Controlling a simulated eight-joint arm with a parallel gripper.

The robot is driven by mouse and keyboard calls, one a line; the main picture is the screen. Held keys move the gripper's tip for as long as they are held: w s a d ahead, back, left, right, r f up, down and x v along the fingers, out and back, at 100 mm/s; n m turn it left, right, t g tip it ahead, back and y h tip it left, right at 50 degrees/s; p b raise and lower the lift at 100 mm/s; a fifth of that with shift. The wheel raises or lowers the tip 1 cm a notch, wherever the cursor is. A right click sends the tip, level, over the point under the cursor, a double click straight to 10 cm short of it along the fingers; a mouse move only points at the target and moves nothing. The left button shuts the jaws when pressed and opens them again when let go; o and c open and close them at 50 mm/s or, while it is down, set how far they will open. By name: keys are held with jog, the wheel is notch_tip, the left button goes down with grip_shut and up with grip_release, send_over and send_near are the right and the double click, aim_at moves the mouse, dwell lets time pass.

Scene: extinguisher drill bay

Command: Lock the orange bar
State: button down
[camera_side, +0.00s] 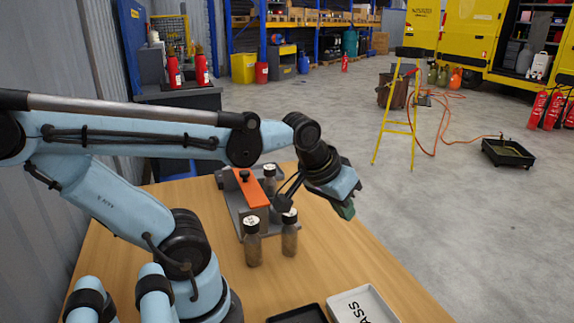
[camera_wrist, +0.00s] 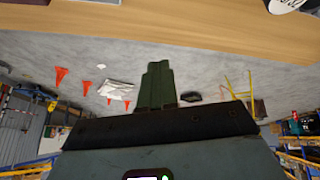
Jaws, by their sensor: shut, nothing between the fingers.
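The orange bar (camera_side: 248,188) lies across a grey fixture (camera_side: 231,203) on the wooden table in the side view. A dark knob shows at its far end. Whether the bar is locked I cannot tell. My gripper (camera_side: 346,211) is to the right of the bar, apart from it, raised and pointing down to the right. In the wrist view its green fingers (camera_wrist: 157,68) are together, with nothing held. The bar does not show in the wrist view.
Capped bottles stand around the bar: one behind (camera_side: 270,181), one in front (camera_side: 252,245) and one to the right (camera_side: 289,236). A white lettered tray (camera_side: 337,299) and a black tray (camera_side: 297,315) are at the table's front. The table right of the bottles is clear.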

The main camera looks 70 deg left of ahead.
jog(key=s+a+r+n+g, duration=0.2)
jog(key=a+n+g, duration=0.1)
jog(key=a+n, duration=0.65)
jog(key=s+a+r+n+g, duration=0.2)
jog(key=a+r+n+g, duration=0.1)
jog(key=a+n, duration=0.65)
jog(key=s+a+r+n+g+h, duration=0.2)
jog(key=s+a+n, duration=0.7)
jog(key=n, duration=0.9)
jog(key=shift+s+a+r+g+h, duration=0.3)
jog(key=shift+s+r+g, duration=0.1)
jog(key=shift+s+g, duration=0.4)
send_over(240, 184)
jog(key=shift+f, duration=5.05)
